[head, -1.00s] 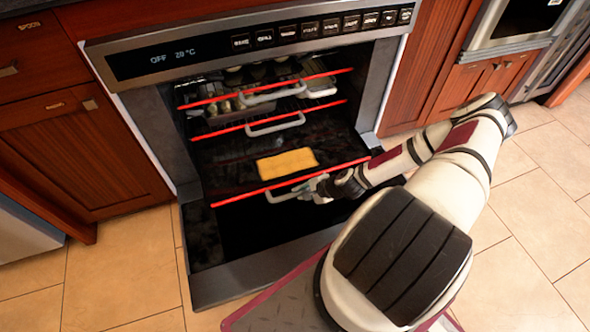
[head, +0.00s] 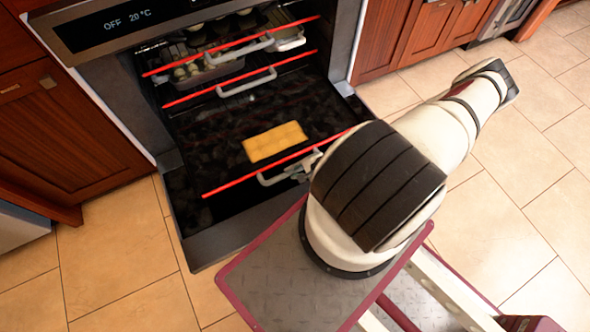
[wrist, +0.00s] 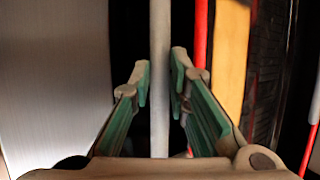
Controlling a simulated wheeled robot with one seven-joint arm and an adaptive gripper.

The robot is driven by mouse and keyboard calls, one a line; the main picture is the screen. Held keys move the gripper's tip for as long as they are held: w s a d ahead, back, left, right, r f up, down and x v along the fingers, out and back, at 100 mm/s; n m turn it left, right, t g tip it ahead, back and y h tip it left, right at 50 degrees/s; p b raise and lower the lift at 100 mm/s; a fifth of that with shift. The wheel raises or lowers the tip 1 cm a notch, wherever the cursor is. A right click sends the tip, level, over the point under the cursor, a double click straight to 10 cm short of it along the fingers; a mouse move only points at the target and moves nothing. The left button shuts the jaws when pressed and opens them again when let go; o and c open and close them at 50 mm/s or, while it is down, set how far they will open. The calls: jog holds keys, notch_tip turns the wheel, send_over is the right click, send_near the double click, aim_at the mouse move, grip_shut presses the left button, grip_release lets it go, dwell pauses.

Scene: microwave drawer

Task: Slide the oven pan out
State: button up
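The lowest oven pan (head: 225,172) is a dark, wide pan with a red front strip and a pale handle (head: 272,181). It sits partly out of the oven, above the lowered door. A flat yellow slab (head: 275,142) lies on it. My gripper (head: 305,167) is at the right part of that handle, partly hidden by my arm. In the wrist view, the handle bar (wrist: 160,30) runs between the two green-padded fingers of my gripper (wrist: 160,75).
The oven door (head: 215,235) is lowered. Two higher racks with red front strips and pale handles, such as the middle handle (head: 247,83), are above. A tray of food (head: 205,68) is on the upper one. Wooden cabinets (head: 75,135) flank the oven. Tiled floor (head: 130,265) is clear.

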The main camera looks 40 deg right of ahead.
jog(key=shift+o, duration=0.5)
jog(key=shift+d, duration=0.1)
jog(key=v, duration=1.2)
